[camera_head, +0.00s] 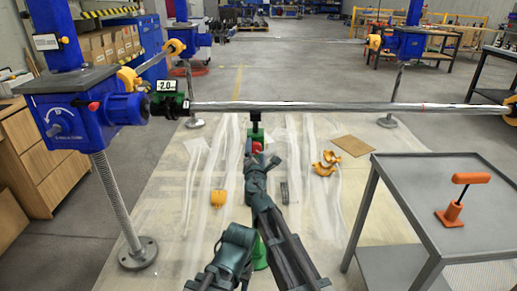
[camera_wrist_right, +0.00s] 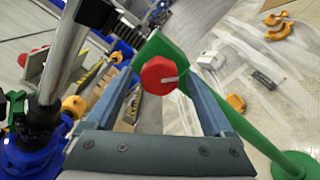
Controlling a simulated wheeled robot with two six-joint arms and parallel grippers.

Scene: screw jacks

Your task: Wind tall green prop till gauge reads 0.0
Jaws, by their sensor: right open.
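The tall green prop (camera_head: 254,133) stands under the long grey bar (camera_head: 310,107); I cannot tell whether its dark top touches the bar. Its red knob (camera_head: 257,147) faces me. In the right wrist view the knob (camera_wrist_right: 159,75) is eight-sided with a pale line, on a green head (camera_wrist_right: 150,47). My right gripper (camera_head: 260,159) is open at the knob. Its two fingers stand either side of the knob in the right wrist view (camera_wrist_right: 158,82); contact is not clear. The gauge (camera_head: 166,85) reads 2.0.
A blue jack (camera_head: 75,120) on a screw post holds the bar's left end. A grey table (camera_head: 440,185) at the right bears an orange T-handled tool (camera_head: 455,207). Orange-yellow pieces (camera_head: 325,163) and a brown mat (camera_head: 352,145) lie on the sheeted floor.

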